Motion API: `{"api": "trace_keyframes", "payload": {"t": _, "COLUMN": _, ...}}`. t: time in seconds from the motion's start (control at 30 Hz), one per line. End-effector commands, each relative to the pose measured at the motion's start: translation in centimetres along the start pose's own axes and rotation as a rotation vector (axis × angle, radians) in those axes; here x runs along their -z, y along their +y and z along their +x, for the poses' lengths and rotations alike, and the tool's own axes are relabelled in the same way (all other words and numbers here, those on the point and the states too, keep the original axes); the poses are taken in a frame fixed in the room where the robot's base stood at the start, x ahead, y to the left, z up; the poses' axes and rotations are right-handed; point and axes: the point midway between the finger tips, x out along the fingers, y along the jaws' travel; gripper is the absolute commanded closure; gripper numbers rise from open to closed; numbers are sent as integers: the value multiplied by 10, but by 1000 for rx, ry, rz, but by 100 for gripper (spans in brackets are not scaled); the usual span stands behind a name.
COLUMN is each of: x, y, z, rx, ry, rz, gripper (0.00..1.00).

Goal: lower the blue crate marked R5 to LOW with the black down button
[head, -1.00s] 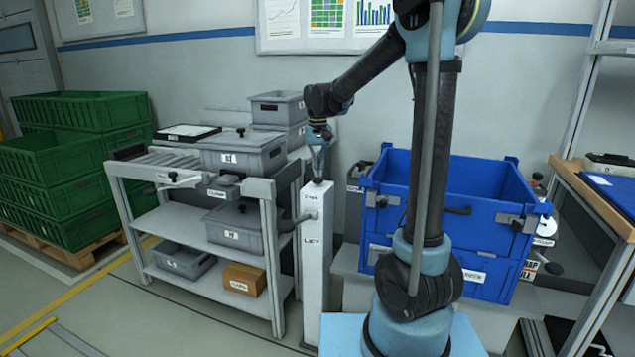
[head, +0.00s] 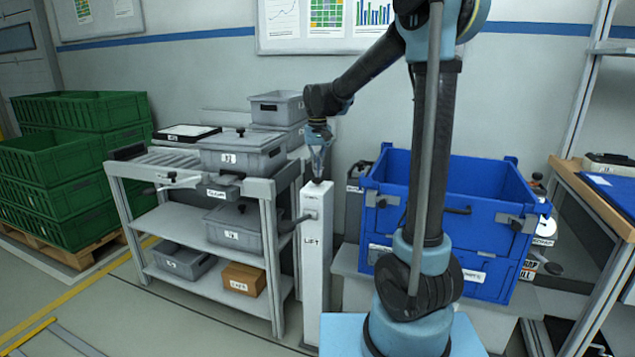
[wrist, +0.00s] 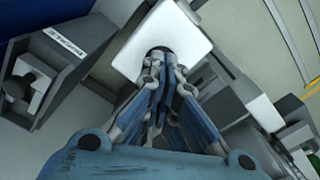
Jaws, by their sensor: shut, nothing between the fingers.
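A white post marked LIFT (head: 315,265) stands between the grey rack and the blue crates. My gripper (head: 318,181) is shut and empty, pointing down at the top of this post. In the wrist view the tips of my gripper (wrist: 158,58) meet a dark round button (wrist: 160,50) on the post's white top. The fingers partly cover it, and I cannot tell whether it is pressed. A large open blue crate (head: 470,216) stands right of the post, partly behind my arm, above another blue crate (head: 490,277). I cannot read R5 on either.
A grey roller rack (head: 262,188) with several grey lidded bins (head: 243,158) stands left of the post. Green crates (head: 55,165) are stacked on a pallet at far left. A wooden-topped bench (head: 595,200) is at right.

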Motion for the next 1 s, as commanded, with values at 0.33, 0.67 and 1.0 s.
{"api": "trace_keyframes", "payload": {"t": 0.33, "x": 0, "y": 0, "z": 2, "rx": 0, "ry": 0, "rz": -1, "gripper": 100}}
{"api": "trace_keyframes", "payload": {"t": 0.67, "x": 0, "y": 0, "z": 10, "rx": 0, "ry": 0, "rz": -1, "gripper": 100}}
{"api": "trace_keyframes", "payload": {"t": 1.0, "x": 0, "y": 0, "z": 18, "rx": 0, "ry": 0, "rz": -1, "gripper": 100}}
